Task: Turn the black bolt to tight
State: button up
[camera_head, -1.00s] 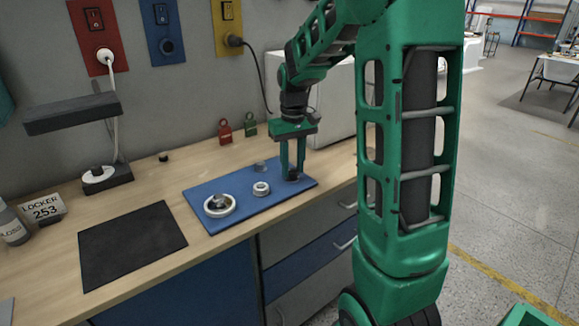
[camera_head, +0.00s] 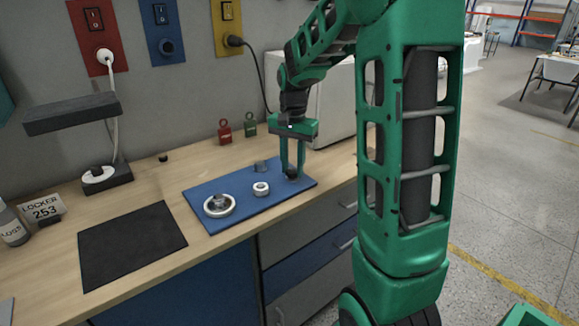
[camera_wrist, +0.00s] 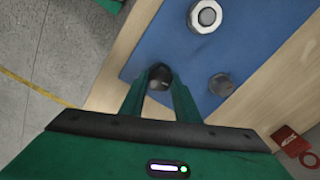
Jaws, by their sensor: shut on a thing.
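The black bolt (camera_wrist: 160,77) stands on the blue mat (camera_wrist: 150,45), near the mat's right end in the head view. My gripper (camera_head: 292,172) points down over it and is shut on the bolt, with one finger on each side. In the head view the bolt (camera_head: 291,175) shows as a dark shape at the fingertips. In the wrist view my gripper (camera_wrist: 160,84) has its fingertips around the bolt's head. The bolt's lower part is hidden, and I cannot tell how tight it sits.
On the blue mat are a silver nut (camera_head: 261,188), a grey bolt (camera_head: 260,167) and a white ring with a metal fitting (camera_head: 219,205). Red (camera_head: 225,132) and green (camera_head: 249,125) padlocks stand behind, near a white box (camera_head: 335,95). A black mat (camera_head: 133,245) lies left.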

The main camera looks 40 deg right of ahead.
aim_at(291, 169)
jog(key=shift+w+r+m, duration=0.1)
jog(key=shift+w+m, duration=0.1)
jog(key=shift+m, duration=0.9)
jog(key=shift+a, duration=0.1)
jog(key=o, duration=1.1)
jog(key=shift+c, duration=0.2)
jog(key=shift+s, duration=0.1)
notch_tip(291, 169, up, 11)
jog(key=shift+f, duration=0.2)
